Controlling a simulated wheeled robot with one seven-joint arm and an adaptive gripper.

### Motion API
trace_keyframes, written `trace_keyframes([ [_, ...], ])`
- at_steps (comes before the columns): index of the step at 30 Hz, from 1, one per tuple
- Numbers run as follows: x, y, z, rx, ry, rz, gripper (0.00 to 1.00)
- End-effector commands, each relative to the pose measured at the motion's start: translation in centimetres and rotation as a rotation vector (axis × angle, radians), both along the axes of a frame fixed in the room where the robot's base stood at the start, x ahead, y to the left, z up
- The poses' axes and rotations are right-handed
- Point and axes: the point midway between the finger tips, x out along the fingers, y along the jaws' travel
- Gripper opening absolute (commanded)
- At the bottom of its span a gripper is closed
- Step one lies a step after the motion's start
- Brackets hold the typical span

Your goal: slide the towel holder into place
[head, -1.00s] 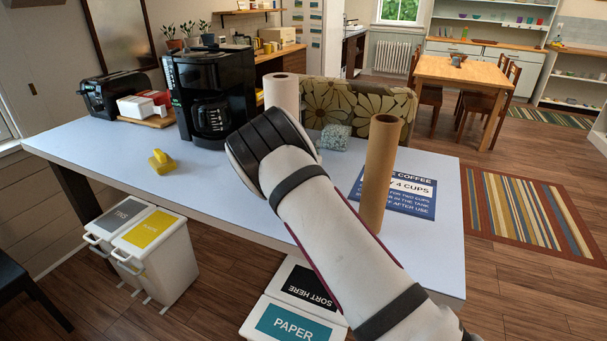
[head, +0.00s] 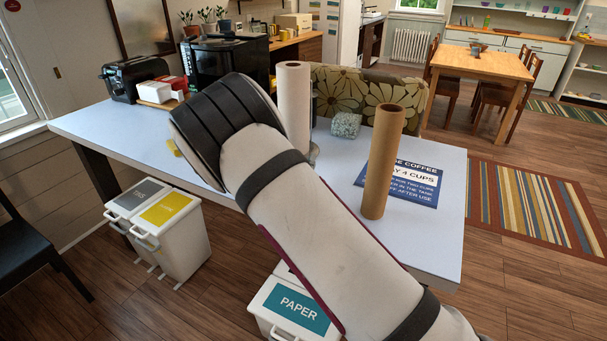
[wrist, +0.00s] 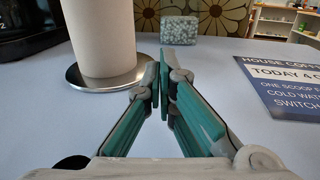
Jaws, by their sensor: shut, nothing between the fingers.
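The towel holder carries a white paper roll (head: 293,105) and stands upright on the table in the head view, its lower part mostly behind my arm. In the wrist view its round metal base (wrist: 84,84) lies flat on the table under the white roll (wrist: 103,38), left of my fingers. My gripper (wrist: 164,66) is shut with nothing between its green-padded fingers. The fingertips are just right of the base's edge; I cannot tell whether they touch it. In the head view my own arm hides the fingers.
A tall brown tube (head: 383,160) stands near the front right of the table (head: 437,232), beside a blue-and-white coffee sign (head: 420,190). A speckled block (head: 346,125) sits farther back.

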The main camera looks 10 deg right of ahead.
Motion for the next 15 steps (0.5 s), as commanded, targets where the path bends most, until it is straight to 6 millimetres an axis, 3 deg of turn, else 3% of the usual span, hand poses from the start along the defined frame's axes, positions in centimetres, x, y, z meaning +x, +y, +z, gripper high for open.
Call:
trace_keyframes([
  [6, -3.4, 1.8, 0.0, 0.001, 0.002, 0.002, 0.0],
  [15, -4.9, 2.4, 0.0, 0.0, 0.0, 0.0, 0.0],
])
